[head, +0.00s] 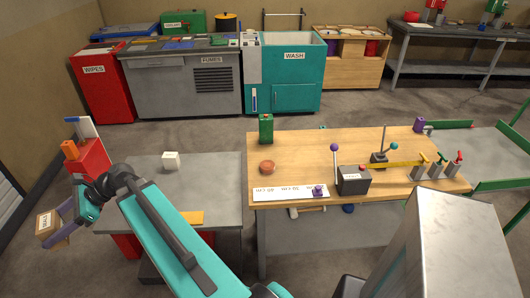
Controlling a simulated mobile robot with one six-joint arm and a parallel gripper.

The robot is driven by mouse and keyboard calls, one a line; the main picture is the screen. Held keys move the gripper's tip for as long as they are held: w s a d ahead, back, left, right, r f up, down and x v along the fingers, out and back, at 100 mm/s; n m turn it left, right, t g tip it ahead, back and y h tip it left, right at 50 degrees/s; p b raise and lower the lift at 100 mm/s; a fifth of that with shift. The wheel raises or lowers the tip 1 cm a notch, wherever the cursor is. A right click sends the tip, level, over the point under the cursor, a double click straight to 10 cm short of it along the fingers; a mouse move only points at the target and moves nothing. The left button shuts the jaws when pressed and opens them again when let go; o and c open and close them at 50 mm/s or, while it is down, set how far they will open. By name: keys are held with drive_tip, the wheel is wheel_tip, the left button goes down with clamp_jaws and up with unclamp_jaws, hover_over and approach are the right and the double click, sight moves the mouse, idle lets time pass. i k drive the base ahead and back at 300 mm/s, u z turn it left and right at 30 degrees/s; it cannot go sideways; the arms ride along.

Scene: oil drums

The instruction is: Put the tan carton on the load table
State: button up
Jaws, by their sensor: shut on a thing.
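The tan carton (45,223), a small box with a dark-lettered label, is at the far left in the head view. My gripper (57,231) is shut on it and holds it left of the low grey table (218,183). The purple fingers cover part of the carton. A wooden-topped table (310,150) stands in the middle, right of the grey one. No readable sign shows which of them is the load table. My teal arm hides part of the grey table's front and middle.
A white cube (171,161) and an orange-yellow flat piece (189,218) are on the grey table. A red bin with bottles (90,158) stands at its left. The wooden table holds a green can (266,128), a round brown thing (267,167) and levers. Bare floor lies behind both tables.

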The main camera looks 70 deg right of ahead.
sight(353, 150)
drive_tip(key=k, duration=0.9)
drive_tip(key=z, duration=1.2)
drive_tip(key=i, duration=0.55)
drive_tip(key=u, duration=0.25)
